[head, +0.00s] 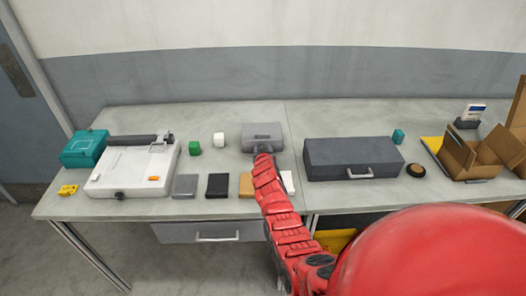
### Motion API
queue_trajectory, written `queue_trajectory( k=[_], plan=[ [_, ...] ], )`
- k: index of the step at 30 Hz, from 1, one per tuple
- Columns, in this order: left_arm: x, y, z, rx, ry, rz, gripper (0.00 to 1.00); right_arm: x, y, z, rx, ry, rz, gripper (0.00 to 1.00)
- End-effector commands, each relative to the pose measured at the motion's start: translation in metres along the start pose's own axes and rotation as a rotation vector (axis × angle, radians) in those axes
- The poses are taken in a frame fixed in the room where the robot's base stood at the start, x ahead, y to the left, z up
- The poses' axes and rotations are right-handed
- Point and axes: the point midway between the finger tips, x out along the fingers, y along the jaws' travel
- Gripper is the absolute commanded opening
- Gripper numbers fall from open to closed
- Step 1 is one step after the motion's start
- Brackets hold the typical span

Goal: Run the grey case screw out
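A small light-grey case (262,130) with a handle lies at the back of the table, left of the middle. A larger dark-grey case (335,150) with a metal handle lies to its right. No screw can be made out on either case. My red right arm reaches up from the lower right, and its far end is just in front of the small grey case. The fingers of my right gripper (262,157) cannot be made out there; whether they touch the case is unclear. My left gripper is out of view.
An open cardboard box (470,158) and a dark round item (415,170) are at right. A closed drawer (215,231) hangs below.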

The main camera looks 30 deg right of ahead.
Motion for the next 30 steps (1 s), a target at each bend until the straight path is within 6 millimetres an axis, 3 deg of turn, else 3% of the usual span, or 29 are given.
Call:
queue_trajectory(
  k=[8, 17, 30],
  plan=[
    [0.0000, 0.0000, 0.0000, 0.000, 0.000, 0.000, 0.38, 0.0005, 0.0000, 0.0002, 0.000, -0.001, 0.000, 0.53],
    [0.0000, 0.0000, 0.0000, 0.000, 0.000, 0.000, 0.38, 0.0004, 0.0001, 0.0004, -0.001, -0.001, 0.000, 0.00],
    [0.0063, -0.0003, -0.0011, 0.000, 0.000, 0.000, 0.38, 0.0006, -0.0011, -0.0006, -0.009, -0.004, -0.012, 0.00]
  ],
)
